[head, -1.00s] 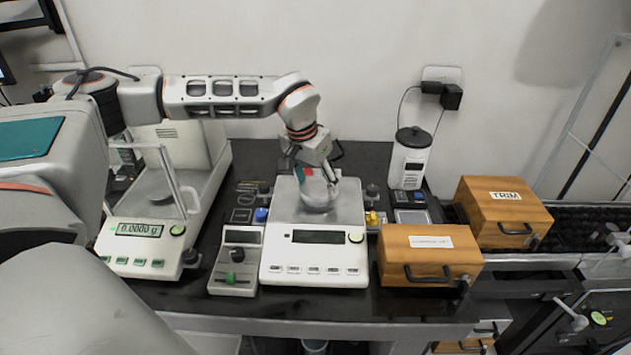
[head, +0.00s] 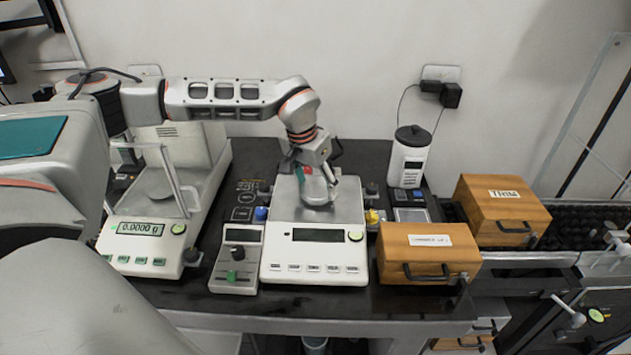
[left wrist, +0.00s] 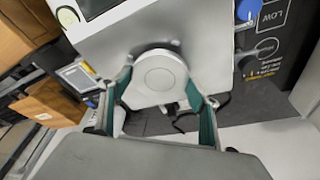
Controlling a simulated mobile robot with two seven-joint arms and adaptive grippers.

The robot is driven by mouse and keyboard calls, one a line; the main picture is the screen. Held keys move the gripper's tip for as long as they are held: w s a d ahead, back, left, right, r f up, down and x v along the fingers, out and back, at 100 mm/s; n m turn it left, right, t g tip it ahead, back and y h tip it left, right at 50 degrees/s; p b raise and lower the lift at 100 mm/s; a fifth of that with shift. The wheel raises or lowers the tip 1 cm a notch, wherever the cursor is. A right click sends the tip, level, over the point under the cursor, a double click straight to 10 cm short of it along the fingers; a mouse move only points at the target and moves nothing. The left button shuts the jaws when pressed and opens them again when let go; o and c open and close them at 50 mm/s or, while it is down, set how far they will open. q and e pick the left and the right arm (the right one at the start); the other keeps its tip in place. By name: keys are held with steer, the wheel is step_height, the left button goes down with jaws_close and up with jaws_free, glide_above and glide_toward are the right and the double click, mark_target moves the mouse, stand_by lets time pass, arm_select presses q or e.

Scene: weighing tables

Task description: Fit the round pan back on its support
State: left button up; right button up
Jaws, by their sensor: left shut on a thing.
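The round pan (head: 317,194) is a pale grey disc, held over the steel top (head: 347,208) of the middle balance. My left gripper (head: 318,181) is above it, with its teal-padded fingers shut on it. In the left wrist view the pan (left wrist: 161,77) shows as a round disc with a fainter inner circle, with one finger of the gripper (left wrist: 161,92) on either side. The support is hidden under the pan. I cannot tell whether the pan touches it. My right gripper is not in view.
A shielded balance (head: 148,247) reading 0.0000 g stands at the left. A small control box (head: 234,281) is beside the middle balance. Wooden boxes (head: 428,238) (head: 490,206) stand at the right. A white container (head: 409,165) is at the back. Small knobs and blocks flank the steel top.

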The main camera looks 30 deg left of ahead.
arm_select(q)
steer(key=shift+f, duration=0.2)
steer(key=o, duration=1.2)
steer(key=shift+o, duration=0.2)
steer(key=v, duration=1.2)
